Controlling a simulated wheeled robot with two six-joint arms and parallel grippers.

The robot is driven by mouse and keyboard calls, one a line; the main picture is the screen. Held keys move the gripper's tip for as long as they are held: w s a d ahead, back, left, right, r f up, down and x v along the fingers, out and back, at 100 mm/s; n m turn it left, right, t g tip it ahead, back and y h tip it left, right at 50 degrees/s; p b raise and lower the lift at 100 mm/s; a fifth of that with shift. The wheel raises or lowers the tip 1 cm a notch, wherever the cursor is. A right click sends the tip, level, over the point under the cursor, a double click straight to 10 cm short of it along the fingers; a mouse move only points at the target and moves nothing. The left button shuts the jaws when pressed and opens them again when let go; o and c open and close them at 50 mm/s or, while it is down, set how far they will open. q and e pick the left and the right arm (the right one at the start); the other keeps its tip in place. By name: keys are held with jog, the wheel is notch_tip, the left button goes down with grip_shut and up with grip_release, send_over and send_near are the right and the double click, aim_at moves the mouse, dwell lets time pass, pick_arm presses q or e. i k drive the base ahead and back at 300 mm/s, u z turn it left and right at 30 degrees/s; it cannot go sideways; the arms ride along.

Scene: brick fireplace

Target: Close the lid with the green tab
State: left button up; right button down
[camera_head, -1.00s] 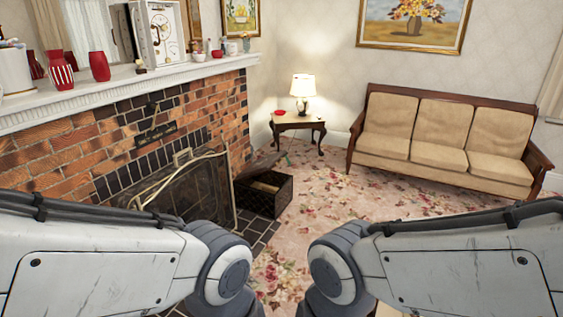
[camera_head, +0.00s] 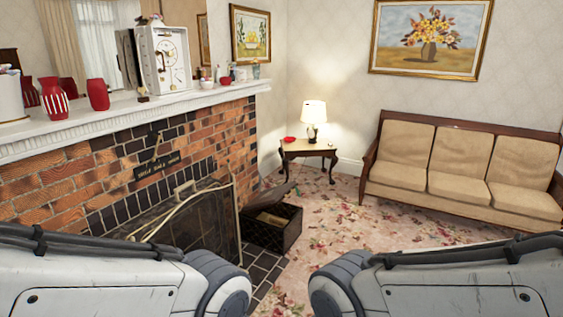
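A dark woven box (camera_head: 285,236) stands on the floor beside the fireplace hearth, near the middle of the view. Its lid (camera_head: 273,196) is raised and tilted open, and something tan shows inside. I cannot clearly make out a green tab on the lid at this distance. My two arms come in at the lower left and lower right, but both grippers are out of view. Neither arm's visible part touches the box.
The brick fireplace (camera_head: 60,180) with a dark screen (camera_head: 200,222) stands left of the box. A side table (camera_head: 308,150) with a lamp (camera_head: 314,112) is behind it. A tan sofa (camera_head: 460,165) is at the right. Floral carpet (camera_head: 340,218) lies open between.

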aim_at(272, 196)
jog(key=z, duration=0.05)
jog(key=i, duration=4.55)
jog(key=z, duration=0.15)
